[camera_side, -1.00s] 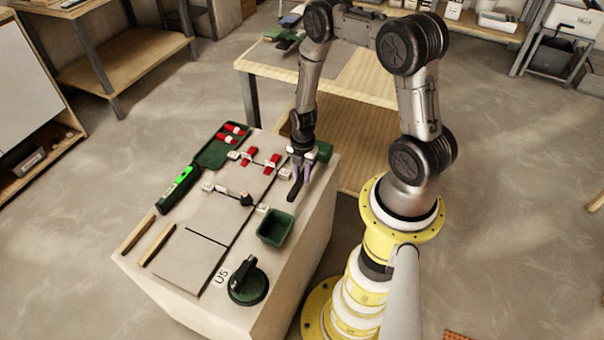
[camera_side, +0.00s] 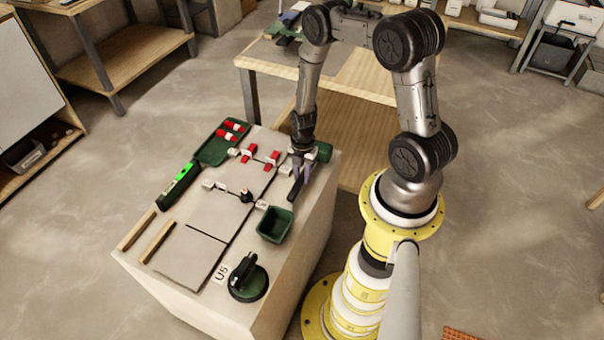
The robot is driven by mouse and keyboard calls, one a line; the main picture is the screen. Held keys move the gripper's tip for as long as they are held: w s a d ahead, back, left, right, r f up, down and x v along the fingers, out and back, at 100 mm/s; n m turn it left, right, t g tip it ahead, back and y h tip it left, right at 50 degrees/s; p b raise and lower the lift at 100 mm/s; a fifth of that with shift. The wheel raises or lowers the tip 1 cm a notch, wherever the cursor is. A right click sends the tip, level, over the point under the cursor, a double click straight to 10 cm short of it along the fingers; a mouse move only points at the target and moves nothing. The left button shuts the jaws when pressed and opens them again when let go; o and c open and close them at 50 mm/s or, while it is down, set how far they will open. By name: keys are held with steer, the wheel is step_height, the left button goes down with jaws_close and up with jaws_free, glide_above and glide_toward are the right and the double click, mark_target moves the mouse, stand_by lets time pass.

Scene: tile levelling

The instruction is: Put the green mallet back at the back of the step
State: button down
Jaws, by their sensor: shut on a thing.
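The green mallet shows as a green head (camera_side: 324,152) and a dark handle (camera_side: 294,190) at the back right of the pale step (camera_side: 300,235). My gripper (camera_side: 302,170) points down and is shut on the mallet's handle, near the head. The fingers hide part of the handle. The mallet lies low over the step top, close to its right edge; I cannot tell whether it touches the surface.
Grey tiles (camera_side: 187,260) with red and white clips (camera_side: 272,160) lie left of my gripper. A green bin (camera_side: 275,224) and a suction cup (camera_side: 248,282) stand nearer the front. A green tray (camera_side: 215,150), a level (camera_side: 178,187) and wooden strips (camera_side: 157,243) line the left.

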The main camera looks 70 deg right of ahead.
steer(key=shift+f, duration=0.65)
steer(key=c, duration=0.6)
jaws_free()
steer(key=o, duration=0.3)
steer(key=shift+r, duration=0.1)
steer(key=shift+r, duration=3.95)
